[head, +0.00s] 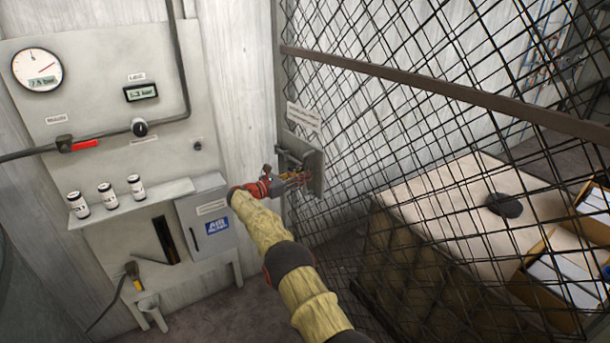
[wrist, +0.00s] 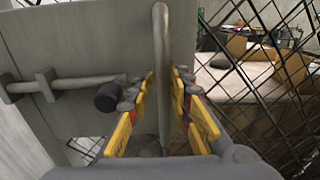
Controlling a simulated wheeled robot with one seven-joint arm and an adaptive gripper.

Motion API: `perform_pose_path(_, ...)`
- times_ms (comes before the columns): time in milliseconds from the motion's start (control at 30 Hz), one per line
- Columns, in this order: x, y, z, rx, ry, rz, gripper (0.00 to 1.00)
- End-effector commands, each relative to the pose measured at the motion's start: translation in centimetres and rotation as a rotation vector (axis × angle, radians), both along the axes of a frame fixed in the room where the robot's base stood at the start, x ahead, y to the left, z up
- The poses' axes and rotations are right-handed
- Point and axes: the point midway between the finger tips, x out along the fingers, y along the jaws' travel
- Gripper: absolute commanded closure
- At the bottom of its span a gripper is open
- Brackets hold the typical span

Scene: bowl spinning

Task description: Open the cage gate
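The cage gate (head: 400,110) is a dark wire mesh panel with a brown rail, at the right of the head view. A grey lock plate (head: 316,166) sits at its left edge; the plate also fills the upper left of the wrist view (wrist: 95,40). It bears a vertical metal handle bar (wrist: 160,55) and a horizontal sliding bolt (wrist: 75,83) with a dark round knob (wrist: 109,97). My gripper (head: 300,180) is at the plate. In the wrist view its yellow-padded fingers (wrist: 165,88) are apart, one on each side of the bar, with gaps visible. The knob is just left of the left finger.
Behind the mesh are a pale-topped crate or table (head: 465,195) and open boxes (head: 565,275). Left of the gate, a wall panel carries a gauge (head: 37,69), a red-handled valve (head: 84,144), a shelf with cans (head: 106,195) and a grey box (head: 205,218).

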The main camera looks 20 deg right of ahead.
Motion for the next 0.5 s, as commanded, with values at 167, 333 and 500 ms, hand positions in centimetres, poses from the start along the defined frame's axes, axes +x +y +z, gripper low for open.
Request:
perform_pose_path(167, -0.06, -0.15, -0.14, 0.000, 0.002, -0.003, 0.72)
perform_pose_path(333, -0.09, -0.18, -0.20, 0.000, 0.002, -0.004, 0.72)
perform_pose_path(500, -0.38, 0.73, -0.21, 0.000, 0.003, -0.003, 0.72)
